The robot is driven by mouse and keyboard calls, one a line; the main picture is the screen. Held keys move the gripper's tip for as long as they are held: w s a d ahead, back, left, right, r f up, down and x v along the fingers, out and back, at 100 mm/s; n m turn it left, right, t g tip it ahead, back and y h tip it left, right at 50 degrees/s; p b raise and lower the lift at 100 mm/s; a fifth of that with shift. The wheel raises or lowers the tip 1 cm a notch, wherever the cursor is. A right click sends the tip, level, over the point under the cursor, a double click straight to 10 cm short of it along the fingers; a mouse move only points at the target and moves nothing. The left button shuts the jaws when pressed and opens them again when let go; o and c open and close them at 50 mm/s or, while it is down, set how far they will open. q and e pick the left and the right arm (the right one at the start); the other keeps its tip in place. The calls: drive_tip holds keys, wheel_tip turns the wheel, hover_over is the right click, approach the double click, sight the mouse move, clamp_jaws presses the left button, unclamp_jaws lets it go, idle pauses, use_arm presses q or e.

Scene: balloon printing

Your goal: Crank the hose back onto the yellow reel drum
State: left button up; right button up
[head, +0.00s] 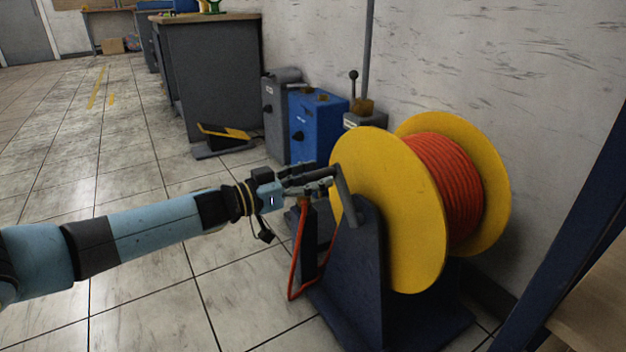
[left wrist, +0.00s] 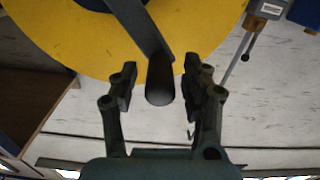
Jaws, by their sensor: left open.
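The yellow reel drum (head: 385,230) stands on a dark blue stand (head: 358,270) at the right of the head view. Orange-red hose (head: 446,185) is wound in several turns between its two flanges. A loose end of hose (head: 296,260) hangs at the left of the stand. The grey crank (head: 346,195) is on the drum's left face. My left gripper (head: 325,180) is at the crank's upper end. In the left wrist view, the dark crank handle (left wrist: 160,80) lies between the two open fingers (left wrist: 161,88), with gaps at both sides. My right gripper is not in view.
A blue box (head: 318,125) and a grey box (head: 281,110) stand behind the reel by the wall. A dark cabinet (head: 210,80) and a black and yellow pedal (head: 225,135) stand further back. A dark blue post rises at right. Tiled floor at left is clear.

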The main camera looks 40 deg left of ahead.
use_arm(q)
clamp_jaws()
idle(0.5)
